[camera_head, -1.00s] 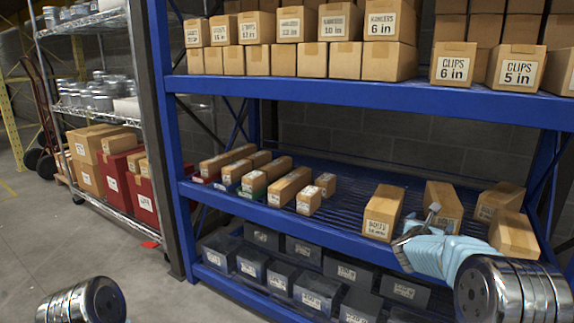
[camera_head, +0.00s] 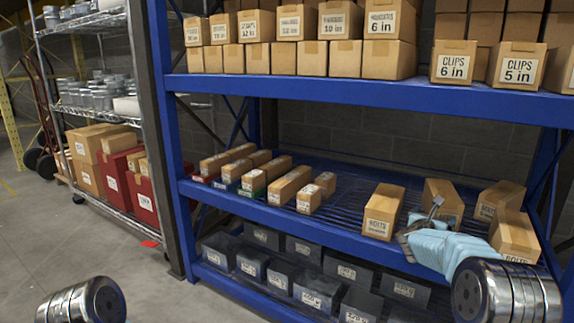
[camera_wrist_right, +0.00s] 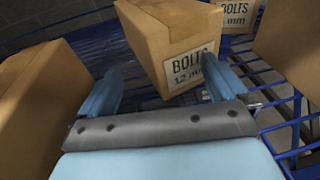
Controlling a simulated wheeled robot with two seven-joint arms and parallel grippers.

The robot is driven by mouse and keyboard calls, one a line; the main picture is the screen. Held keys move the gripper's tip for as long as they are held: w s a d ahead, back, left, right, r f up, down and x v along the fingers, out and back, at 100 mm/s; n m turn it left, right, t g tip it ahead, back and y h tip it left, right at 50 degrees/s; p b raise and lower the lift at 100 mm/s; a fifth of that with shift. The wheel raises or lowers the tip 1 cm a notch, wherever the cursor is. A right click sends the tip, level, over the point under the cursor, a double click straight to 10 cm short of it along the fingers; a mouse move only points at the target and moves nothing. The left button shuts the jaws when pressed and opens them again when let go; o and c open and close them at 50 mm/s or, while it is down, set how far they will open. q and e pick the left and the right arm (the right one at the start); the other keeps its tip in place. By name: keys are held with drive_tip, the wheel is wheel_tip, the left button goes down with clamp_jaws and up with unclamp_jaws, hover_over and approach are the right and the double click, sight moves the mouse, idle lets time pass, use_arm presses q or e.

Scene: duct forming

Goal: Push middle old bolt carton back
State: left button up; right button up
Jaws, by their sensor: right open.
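Several bolt cartons stand at the right of the blue rack's middle shelf. The middle carton (camera_head: 442,194) is brown with a white label and sits turned, a little behind its left neighbour (camera_head: 383,211). In the right wrist view this carton (camera_wrist_right: 165,38) reads "BOLTS 12 mm". My right gripper (camera_head: 421,219) is open and empty in front of it. In the wrist view its two blue fingers (camera_wrist_right: 163,85) point at the carton's front, with the label partly behind the right finger. I cannot tell whether they touch. My left gripper is out of view.
Another carton (camera_head: 513,234) stands close to the right of my right gripper, with one more (camera_head: 499,199) behind it. Smaller cartons (camera_head: 290,184) fill the shelf's left part. The wire deck (camera_head: 345,205) between is bare. The blue upper beam (camera_head: 350,97) is overhead.

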drive_tip(key=shift+w+d, duration=0.35)
drive_tip(key=shift+w, duration=0.05)
drive_tip(key=shift+p+x, duration=0.4)
drive_tip(key=shift+x, duration=0.7)
drive_tip(key=shift+r, duration=0.15)
drive_tip(key=shift+a+b, duration=0.1)
drive_tip(key=shift+b, duration=0.2)
drive_tip(key=b+v, duration=0.3)
drive_tip(key=f+b+v, duration=0.1)
drive_tip(key=b+v, duration=0.2)
drive_tip(key=v, duration=0.1)
drive_tip(key=b+v, duration=0.3)
drive_tip(key=v, duration=0.1)
drive_tip(key=shift+s+a+f, duration=0.1)
drive_tip(key=shift+s+f, duration=0.05)
drive_tip(key=shift+f, duration=0.35)
drive_tip(key=shift+s+a+r, duration=0.1)
drive_tip(key=shift+s+a, duration=0.1)
drive_tip(key=shift+s, duration=0.05)
